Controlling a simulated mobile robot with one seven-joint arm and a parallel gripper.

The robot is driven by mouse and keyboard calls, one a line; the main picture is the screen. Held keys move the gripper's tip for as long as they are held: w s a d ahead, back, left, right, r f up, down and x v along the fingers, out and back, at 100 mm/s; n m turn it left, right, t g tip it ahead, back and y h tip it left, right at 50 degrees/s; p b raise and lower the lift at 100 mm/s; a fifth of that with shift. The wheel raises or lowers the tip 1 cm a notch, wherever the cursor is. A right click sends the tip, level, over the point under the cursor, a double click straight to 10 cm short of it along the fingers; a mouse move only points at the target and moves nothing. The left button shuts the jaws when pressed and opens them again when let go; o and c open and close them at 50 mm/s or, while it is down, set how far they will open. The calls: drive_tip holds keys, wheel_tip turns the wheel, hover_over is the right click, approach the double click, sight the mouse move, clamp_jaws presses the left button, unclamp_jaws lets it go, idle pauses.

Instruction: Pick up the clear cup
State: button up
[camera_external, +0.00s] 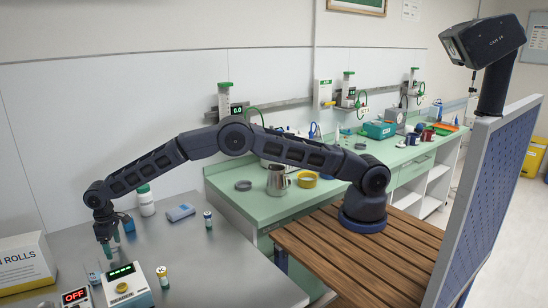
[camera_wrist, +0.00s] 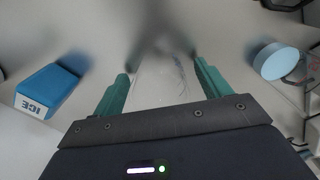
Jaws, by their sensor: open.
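My gripper (camera_external: 108,250) is low over the left part of the steel table (camera_external: 215,262), behind the device with the green display. In the wrist view its two green fingers (camera_wrist: 161,74) stand apart with a gap between them. Faint pale outlines and thin streaks show in this gap. They may belong to the clear cup, but I cannot make out its rim or walls for certain. I cannot pick out the clear cup in the external view; the fingers and the device may cover it.
A display device (camera_external: 128,288), an OFF box (camera_external: 76,297), a yellow-capped vial (camera_external: 162,278) and a carton (camera_external: 26,266) crowd the front. A white bottle (camera_external: 146,204) stands behind. The wrist view shows an ICE block (camera_wrist: 48,88) and a round light-blue object (camera_wrist: 276,61).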

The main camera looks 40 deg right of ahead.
drive_tip(key=c, duration=1.1)
drive_tip(key=shift+r, duration=0.1)
